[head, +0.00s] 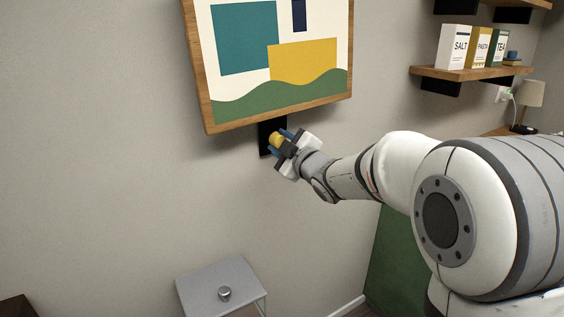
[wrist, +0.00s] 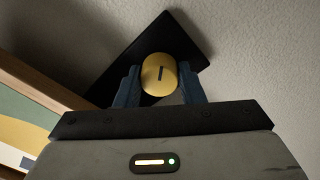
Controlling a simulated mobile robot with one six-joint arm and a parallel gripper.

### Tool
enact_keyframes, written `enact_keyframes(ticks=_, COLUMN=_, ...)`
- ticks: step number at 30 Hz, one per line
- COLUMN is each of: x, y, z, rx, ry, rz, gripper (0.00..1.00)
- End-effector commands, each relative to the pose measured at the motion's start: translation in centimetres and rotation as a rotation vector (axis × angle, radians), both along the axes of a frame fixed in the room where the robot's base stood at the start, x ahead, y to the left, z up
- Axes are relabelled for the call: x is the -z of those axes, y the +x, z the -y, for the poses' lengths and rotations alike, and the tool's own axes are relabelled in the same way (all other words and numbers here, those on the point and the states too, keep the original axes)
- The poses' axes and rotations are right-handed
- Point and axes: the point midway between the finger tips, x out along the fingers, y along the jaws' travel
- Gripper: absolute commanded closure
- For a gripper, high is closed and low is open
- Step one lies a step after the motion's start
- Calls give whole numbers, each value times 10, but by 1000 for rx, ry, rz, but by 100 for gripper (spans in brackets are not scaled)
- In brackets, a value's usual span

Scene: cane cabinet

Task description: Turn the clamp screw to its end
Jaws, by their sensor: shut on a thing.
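The clamp screw has a round yellow knob (wrist: 159,75) with a dark mark line on its face, standing almost upright in the wrist view. It sits on a black plate (wrist: 183,36) against the wall, just below the framed picture. In the head view the yellow knob (head: 276,139) shows at the tip of my arm, in front of the black plate (head: 265,133). My gripper (wrist: 160,88) has its blue fingers on both sides of the knob, shut on it. The screw's shaft behind the knob is hidden.
A framed picture (head: 201,75) hangs right above the knob, its wooden edge close to my gripper. A small grey table (head: 205,279) with a round metal object (head: 224,293) stands below. Shelves (head: 455,73) with boxes are at the right. The wall to the left is clear.

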Motion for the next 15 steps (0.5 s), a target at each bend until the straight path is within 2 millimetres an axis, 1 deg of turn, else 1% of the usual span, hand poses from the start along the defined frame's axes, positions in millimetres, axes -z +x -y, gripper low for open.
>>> enact_keyframes(ticks=1, x=7, y=0, z=1, rx=2, ry=-34, rz=29, gripper=88)
enact_keyframes(ticks=15, x=5, y=1, z=1, rx=2, ry=-402, rz=276, gripper=88)
